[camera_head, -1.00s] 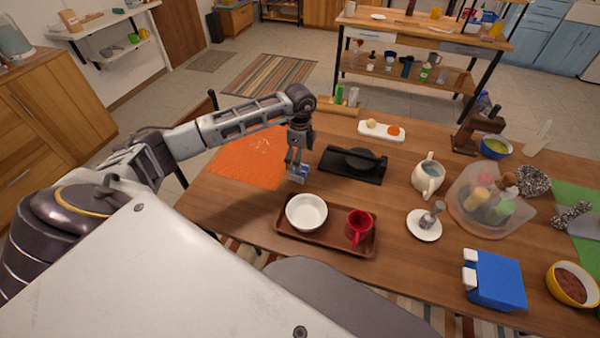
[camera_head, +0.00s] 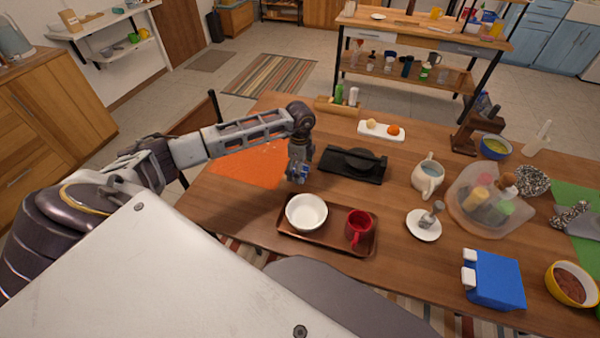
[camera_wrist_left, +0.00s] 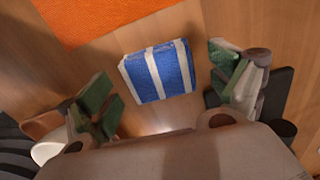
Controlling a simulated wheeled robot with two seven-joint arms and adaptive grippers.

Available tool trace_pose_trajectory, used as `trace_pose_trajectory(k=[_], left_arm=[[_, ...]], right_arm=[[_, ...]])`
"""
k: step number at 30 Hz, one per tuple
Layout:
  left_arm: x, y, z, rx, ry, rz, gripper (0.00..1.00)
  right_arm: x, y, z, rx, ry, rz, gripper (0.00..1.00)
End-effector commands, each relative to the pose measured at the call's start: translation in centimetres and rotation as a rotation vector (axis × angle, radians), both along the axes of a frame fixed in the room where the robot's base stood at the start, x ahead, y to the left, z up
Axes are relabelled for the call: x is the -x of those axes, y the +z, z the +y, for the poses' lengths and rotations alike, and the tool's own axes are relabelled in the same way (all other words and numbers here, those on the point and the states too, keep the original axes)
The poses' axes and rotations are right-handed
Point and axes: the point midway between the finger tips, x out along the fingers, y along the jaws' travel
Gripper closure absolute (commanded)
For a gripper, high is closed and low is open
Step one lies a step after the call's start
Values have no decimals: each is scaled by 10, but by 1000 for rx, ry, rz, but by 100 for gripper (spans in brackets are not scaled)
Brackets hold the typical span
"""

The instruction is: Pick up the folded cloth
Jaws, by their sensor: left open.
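The folded cloth (camera_wrist_left: 158,72) is blue with white stripes and lies on the wooden table in the left wrist view. In the head view only a small blue part of it (camera_head: 304,174) shows, mostly hidden by my left gripper (camera_head: 298,177). My left gripper (camera_wrist_left: 165,92) is open and empty, pointing down over the cloth. One finger is on each side of the cloth in the left wrist view, with gaps of bare table between. I cannot tell the exact height above it. My right gripper is in neither view.
An orange mat (camera_head: 250,165) lies left of the cloth. A black stand (camera_head: 352,166) is close on its right. A brown tray (camera_head: 335,242) with a white bowl (camera_head: 306,212) and red mug (camera_head: 358,228) sits in front. Bare table separates these.

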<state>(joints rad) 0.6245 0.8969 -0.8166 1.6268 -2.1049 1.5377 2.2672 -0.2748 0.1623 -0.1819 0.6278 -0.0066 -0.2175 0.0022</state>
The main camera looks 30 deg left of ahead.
Motion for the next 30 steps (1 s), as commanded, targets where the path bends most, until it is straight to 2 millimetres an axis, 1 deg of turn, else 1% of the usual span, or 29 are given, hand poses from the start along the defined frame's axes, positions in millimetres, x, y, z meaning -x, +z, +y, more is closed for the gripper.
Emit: trace_pose_trajectory(k=[5,8,15,23,26,30], left_arm=[[0,0,0,0,0,0,8],[0,0,0,0,0,0,20],[0,0,0,0,0,0,50],[0,0,0,0,0,0,51],[0,2,0,0,0,0,51],[-1,9,0,-1,1,-1,51]], right_arm=[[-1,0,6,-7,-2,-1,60],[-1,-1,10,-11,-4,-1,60],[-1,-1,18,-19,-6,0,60],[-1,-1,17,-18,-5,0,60],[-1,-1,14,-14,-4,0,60],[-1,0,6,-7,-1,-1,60]])
